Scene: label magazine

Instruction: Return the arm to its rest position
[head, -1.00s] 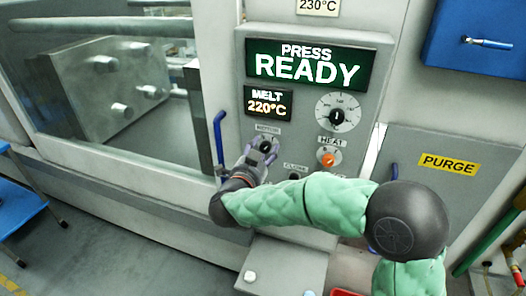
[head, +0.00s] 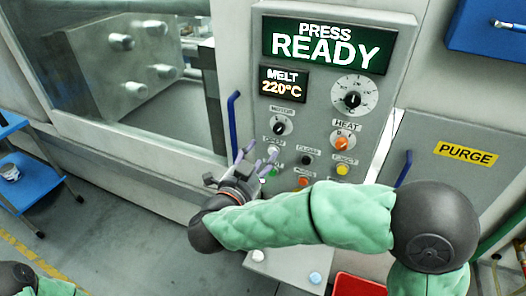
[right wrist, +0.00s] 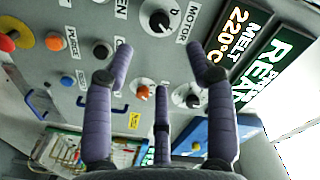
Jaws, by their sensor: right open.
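My right gripper (head: 260,160) is open and empty in front of the grey control panel (head: 375,125), below the black motor knob (head: 280,126). Its fingers are spread and also show in the right wrist view (right wrist: 160,75), with nothing between them. The gripper is apart from the motor knob, which shows near the top of the right wrist view (right wrist: 158,20). My right arm, in a green sleeve, reaches in from the lower right. Part of my left arm shows at the bottom left corner; its gripper is not in view.
The panel carries a READY display (head: 325,45), an orange heat knob (head: 342,143), a large dial (head: 352,98) and several buttons. A blue handle (head: 233,122) is left of it. A blue shelf cart (head: 30,190) stands at left. A red bin (head: 358,285) is below the arm.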

